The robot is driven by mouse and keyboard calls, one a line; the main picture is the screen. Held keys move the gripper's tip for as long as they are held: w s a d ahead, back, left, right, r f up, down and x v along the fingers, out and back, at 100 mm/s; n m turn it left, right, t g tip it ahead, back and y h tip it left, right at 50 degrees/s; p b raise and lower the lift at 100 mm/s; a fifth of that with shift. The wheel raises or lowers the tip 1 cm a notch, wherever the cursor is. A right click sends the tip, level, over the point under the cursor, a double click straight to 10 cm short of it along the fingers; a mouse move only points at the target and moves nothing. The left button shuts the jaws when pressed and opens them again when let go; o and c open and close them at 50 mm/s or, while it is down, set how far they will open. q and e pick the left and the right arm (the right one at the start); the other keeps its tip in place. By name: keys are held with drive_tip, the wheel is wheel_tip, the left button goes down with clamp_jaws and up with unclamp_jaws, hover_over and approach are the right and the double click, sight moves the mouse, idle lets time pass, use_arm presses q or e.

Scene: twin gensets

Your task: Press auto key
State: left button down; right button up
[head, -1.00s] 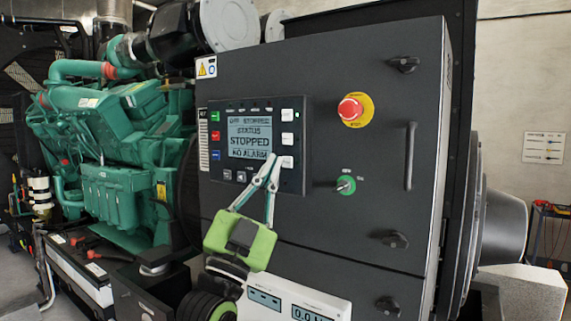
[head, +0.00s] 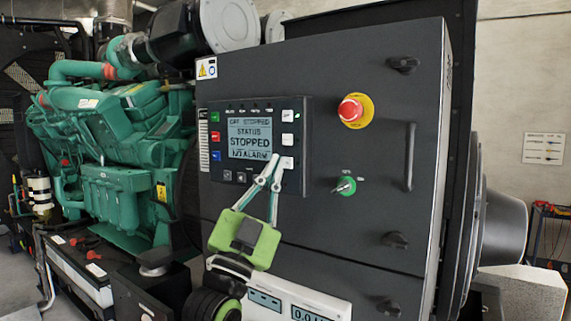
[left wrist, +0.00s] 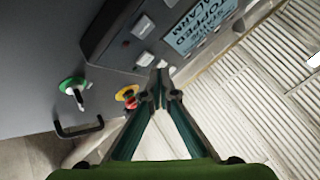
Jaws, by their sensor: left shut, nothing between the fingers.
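The control panel (head: 259,190) is a dark unit on the grey cabinet, with a lit screen (head: 249,138) reading STOPPED and NO ALARM. White keys run down its right side: a top key (head: 287,116), a middle key (head: 287,140) and a lower key (head: 288,163). Their labels are too small to read, so I cannot tell which is auto. My left gripper (head: 276,158) is shut and empty, its tips just left of the lower key. In the left wrist view the tips (left wrist: 160,76) are close to a pale key (left wrist: 145,59); contact cannot be told.
A red emergency stop (head: 351,110) on a yellow ring and a green key switch (head: 345,186) stick out right of the panel. A cabinet handle (head: 410,157) stands further right.

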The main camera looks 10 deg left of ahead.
use_arm(q)
drive_tip(key=shift+w, duration=0.15)
idle(0.5)
drive_tip(key=shift+w+d, duration=0.2)
drive_tip(key=shift+w, duration=0.1)
drive_tip(key=shift+w+d, duration=0.15)
drive_tip(key=shift+w, duration=0.25)
idle(0.6)
drive_tip(key=shift+s, duration=0.1)
drive_tip(key=shift+s+a, duration=0.35)
drive_tip(key=shift+s, duration=0.4)
drive_tip(key=s+a, duration=0.2)
drive_tip(key=s, duration=0.3)
drive_tip(key=shift+s+p, duration=0.35)
drive_tip(key=shift+p, duration=0.1)
idle(0.4)
